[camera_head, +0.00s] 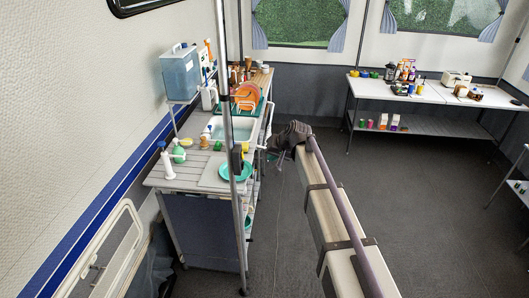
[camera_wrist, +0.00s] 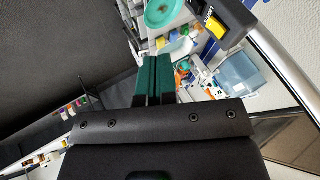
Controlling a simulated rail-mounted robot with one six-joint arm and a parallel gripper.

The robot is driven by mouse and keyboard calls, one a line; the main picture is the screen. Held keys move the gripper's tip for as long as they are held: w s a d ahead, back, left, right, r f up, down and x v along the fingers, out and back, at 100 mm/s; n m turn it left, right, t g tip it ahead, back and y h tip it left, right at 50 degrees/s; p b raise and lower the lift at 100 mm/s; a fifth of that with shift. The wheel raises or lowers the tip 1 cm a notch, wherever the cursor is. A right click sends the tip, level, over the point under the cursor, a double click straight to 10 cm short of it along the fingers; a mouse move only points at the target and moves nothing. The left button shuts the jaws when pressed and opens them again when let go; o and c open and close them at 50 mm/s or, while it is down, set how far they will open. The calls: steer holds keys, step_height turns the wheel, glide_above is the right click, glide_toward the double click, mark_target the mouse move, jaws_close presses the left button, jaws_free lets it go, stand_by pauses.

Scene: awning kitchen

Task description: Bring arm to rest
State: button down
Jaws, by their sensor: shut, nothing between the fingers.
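My gripper (camera_wrist: 153,80) shows in the wrist view as two green fingers pressed together, shut with nothing between them. In the head view my arm stretches forward from the lower right, and its far end is by the right side of the sink counter (camera_head: 190,163). The gripper's fingers cannot be made out in that view. The arm appears clear of the counter.
The counter holds a teal plate (camera_head: 236,171), a sink (camera_head: 235,128), bottles and a dish rack with orange plates (camera_head: 247,94). A thin upright pole (camera_head: 233,130) stands before it. A white table (camera_head: 400,88) with goods stands at the back right. The floor between is free.

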steer(key=shift+s+d+r, duration=0.1)
steer(key=shift+s+d, duration=0.05)
steer(key=shift+s, duration=0.05)
steer(key=s+d+f+g+h+b, duration=0.1)
steer(key=s+d+f+b, duration=0.3)
steer(key=s, duration=0.7)
steer(key=s+d+f+g+h+b, duration=0.2)
steer(key=s+d+f, duration=0.4)
steer(key=s, duration=0.5)
steer(key=s+d+f+g+h+b, duration=0.2)
steer(key=s+d+f+b, duration=0.2)
steer(key=s, duration=0.7)
steer(key=shift+d+f+b, duration=0.4)
steer(key=shift+d+b, duration=0.4)
steer(key=shift+d, duration=0.2)
